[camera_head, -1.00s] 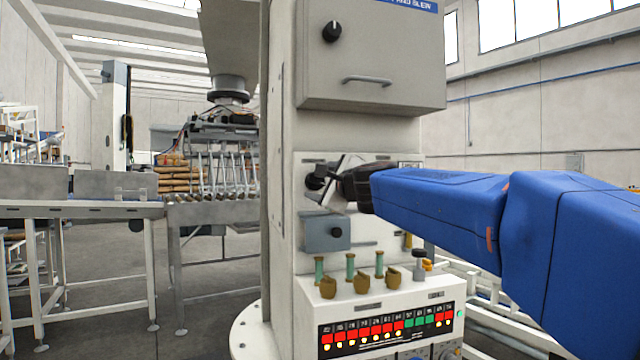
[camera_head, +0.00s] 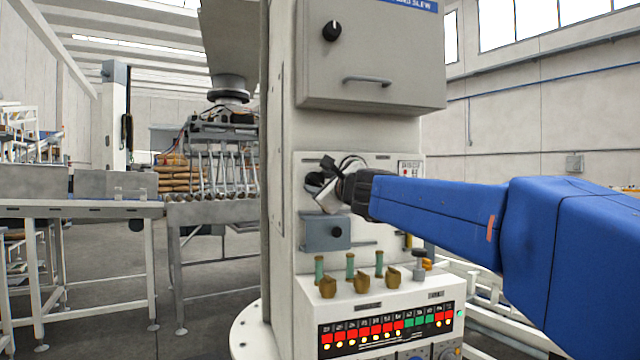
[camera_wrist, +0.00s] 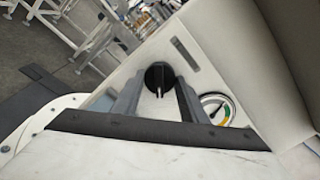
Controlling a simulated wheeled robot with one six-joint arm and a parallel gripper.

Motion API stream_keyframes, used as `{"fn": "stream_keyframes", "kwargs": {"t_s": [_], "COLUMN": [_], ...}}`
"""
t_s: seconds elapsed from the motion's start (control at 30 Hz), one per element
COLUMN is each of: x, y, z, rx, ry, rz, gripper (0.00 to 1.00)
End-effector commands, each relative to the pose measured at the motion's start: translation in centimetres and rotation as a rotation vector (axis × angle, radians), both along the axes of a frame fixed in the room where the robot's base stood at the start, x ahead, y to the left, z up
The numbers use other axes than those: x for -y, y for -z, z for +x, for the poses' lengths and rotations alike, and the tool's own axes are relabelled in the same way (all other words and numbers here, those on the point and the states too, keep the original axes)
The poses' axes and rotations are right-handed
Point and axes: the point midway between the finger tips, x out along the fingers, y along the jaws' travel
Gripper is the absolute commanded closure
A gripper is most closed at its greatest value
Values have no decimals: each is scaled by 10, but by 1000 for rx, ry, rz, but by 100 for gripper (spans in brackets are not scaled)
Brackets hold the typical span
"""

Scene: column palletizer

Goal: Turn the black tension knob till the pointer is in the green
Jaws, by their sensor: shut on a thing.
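The black tension knob (camera_wrist: 158,78) shows in the wrist view on the pale column face, with a light mark on its lower part. My gripper (camera_wrist: 159,86) has one grey finger on each side of the knob and is shut on it. In the head view my gripper (camera_head: 324,194) is at the column, tilted, and largely covers the knob. A round gauge (camera_wrist: 217,108) with green and orange parts is right of the fingers in the wrist view. The gauge is hidden in the head view.
A grey cabinet (camera_head: 371,55) with a handle overhangs above my gripper. A small grey-blue box (camera_head: 326,232) is just below it. Lower down are green and brass fittings (camera_head: 350,266) and a lit indicator panel (camera_head: 390,329). Conveyors (camera_head: 75,209) stand at the left.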

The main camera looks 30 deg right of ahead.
Motion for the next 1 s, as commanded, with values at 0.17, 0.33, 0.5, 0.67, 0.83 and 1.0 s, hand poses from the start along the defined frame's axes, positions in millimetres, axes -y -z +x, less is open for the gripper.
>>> {"fn": "stream_keyframes", "kwargs": {"t_s": [0.17,0.33,0.5,0.67,0.83,1.0], "x": [0,-1,-1,-1,-1,-1], "y": [2,2,2,2,2,2], "z": [0,0,0,0,0,0], "rx": [14,24,28,28,28,29], "ry": [0,-1,-1,-1,-1,0], "rz": [94,148,172,175,175,174], "gripper": [83,83,83,83,83,42]}}
